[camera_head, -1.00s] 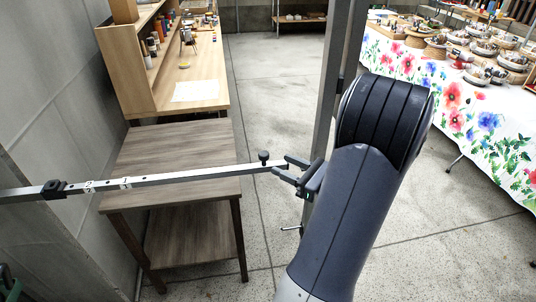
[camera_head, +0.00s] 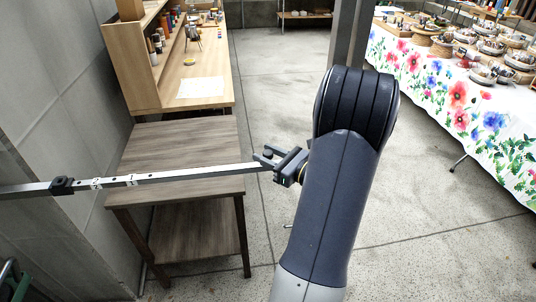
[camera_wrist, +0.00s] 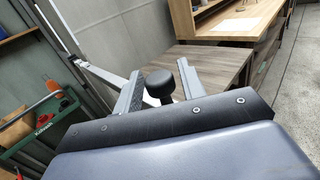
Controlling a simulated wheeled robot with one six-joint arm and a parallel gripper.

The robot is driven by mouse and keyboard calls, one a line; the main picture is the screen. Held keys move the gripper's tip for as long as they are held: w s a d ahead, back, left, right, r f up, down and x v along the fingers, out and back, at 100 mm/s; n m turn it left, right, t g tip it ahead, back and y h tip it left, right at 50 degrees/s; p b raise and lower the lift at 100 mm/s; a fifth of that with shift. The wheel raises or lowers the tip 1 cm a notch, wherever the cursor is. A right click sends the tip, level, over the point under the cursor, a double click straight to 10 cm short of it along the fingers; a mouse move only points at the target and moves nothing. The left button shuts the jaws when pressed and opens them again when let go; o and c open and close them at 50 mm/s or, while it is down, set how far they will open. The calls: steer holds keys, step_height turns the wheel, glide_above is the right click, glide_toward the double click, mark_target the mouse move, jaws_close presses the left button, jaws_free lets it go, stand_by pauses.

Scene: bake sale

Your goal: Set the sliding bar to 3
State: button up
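The sliding bar (camera_head: 195,174) is a long pale bar running across the head view, with small marks near its left part that I cannot read clearly. It passes through a dark collar (camera_head: 62,186) at the left. A black round knob (camera_wrist: 159,84) stands on the bar's right end. My gripper (camera_head: 268,155) is at that end. In the wrist view my gripper (camera_wrist: 160,70) is open, with one finger on each side of the knob. In the head view the fingers largely hide the knob.
A brown wooden table (camera_head: 180,145) stands under the bar, with a lighter wooden desk (camera_head: 205,75) behind it. A metal post (camera_head: 345,40) rises behind my arm. A flower-cloth table (camera_head: 455,100) is at the right. A green-edged container (camera_wrist: 45,125) is at lower left.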

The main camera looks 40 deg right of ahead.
jaws_close()
steer(key=shift+s+d, duration=0.35)
steer(key=shift+d, duration=0.25)
steer(key=shift+s+d, duration=0.35)
steer(key=shift+d, duration=0.2)
steer(key=shift+o, duration=1)
jaws_free()
steer(key=shift+s, duration=0.1)
steer(key=b+v, duration=0.2)
steer(key=v, duration=0.8)
steer(key=shift+s, duration=0.25)
